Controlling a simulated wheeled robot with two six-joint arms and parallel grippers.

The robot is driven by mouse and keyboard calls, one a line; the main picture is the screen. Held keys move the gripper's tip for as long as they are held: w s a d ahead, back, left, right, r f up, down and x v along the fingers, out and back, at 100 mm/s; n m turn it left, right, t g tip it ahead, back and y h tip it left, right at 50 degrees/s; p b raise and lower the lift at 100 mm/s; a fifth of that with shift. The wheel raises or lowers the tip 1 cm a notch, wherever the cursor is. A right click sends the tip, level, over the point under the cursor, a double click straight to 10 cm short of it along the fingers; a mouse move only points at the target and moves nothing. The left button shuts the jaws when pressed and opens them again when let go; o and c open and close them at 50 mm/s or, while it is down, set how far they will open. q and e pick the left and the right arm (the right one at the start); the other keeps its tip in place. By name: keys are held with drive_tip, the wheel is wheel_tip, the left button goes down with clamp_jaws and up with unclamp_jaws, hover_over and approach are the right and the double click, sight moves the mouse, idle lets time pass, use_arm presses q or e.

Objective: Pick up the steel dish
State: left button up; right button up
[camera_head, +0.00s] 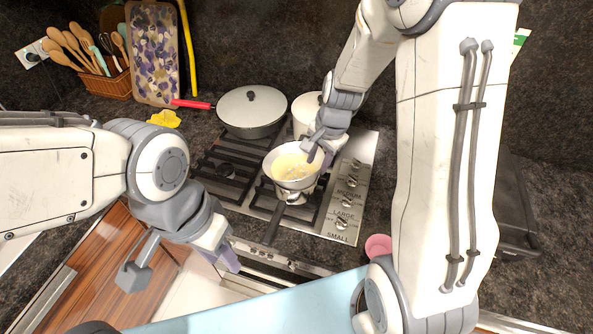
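A round light metal dish (293,181) with pale yellow contents is on the front part of the gas hob. It seems to be the steel dish. A dark handle (272,229) extends from beneath it toward the front; I cannot tell whether it belongs to the dish or a pan underneath. My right gripper (318,153) reaches down from above at the dish's right rim. Its fingers overlap the rim in view, and I cannot tell whether they grip it. My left gripper (229,262) hangs in front of the counter edge, away from the dish; its finger opening is not clear.
A lidded pan (250,118) with a red handle and a white pot (304,108) stand behind the dish. Hob knobs (347,204) lie to its right. A pink bowl (378,246) sits at front right. A utensil basket (106,84) and patterned board (153,55) stand back left.

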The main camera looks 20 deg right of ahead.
sight(315, 174)
drive_tip(key=f, duration=0.5)
drive_tip(key=shift+w+a+f+p, duration=0.1)
drive_tip(key=shift+w+a+p, duration=0.15)
drive_tip(key=shift+w+p, duration=0.05)
clamp_jaws()
idle(1.1)
